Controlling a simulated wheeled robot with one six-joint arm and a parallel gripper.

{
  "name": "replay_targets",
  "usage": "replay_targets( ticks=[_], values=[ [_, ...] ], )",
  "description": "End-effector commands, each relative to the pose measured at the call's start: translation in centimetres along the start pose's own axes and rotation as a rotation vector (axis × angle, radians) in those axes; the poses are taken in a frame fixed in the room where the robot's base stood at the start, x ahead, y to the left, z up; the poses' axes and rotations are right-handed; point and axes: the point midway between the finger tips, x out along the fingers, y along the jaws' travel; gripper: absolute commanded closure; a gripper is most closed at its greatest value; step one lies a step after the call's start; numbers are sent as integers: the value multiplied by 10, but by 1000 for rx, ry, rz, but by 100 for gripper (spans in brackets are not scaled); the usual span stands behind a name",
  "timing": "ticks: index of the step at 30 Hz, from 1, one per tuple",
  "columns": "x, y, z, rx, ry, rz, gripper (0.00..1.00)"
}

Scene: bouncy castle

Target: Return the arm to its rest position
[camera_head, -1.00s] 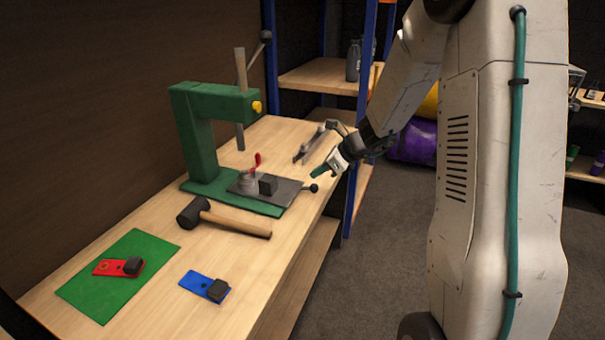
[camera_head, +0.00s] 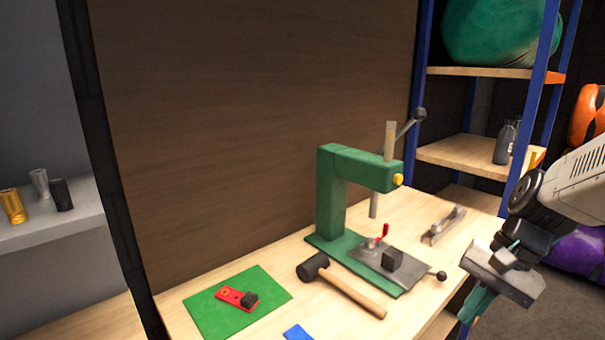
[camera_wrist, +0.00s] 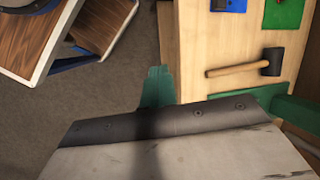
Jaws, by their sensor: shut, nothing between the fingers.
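My gripper (camera_head: 478,300) is at the right of the head view, beside the front right edge of the wooden bench (camera_head: 330,317). Its green fingers point down and are together with nothing between them. In the wrist view the green fingers (camera_wrist: 157,88) show over the grey floor, just left of the bench edge. My arm comes in from the right side of the head view, bent, with its upper part out of frame.
On the bench stand a green press (camera_head: 330,200), a mallet (camera_head: 340,285), a metal tool (camera_head: 444,225), and a green mat (camera_head: 205,310) with a red piece (camera_head: 232,296). A blue piece (camera_head: 297,333) lies at the front. Blue-framed shelving (camera_head: 470,150) stands behind. Open floor (camera_wrist: 90,110) lies beside the bench.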

Motion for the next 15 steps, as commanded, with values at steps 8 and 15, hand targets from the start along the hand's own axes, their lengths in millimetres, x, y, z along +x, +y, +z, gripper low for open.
replay_targets(
  ticks=[8,15],
  values=[
    [-30,45,83,-482,117,269,100],
    [-46,57,116,-646,253,336,100]
  ],
)
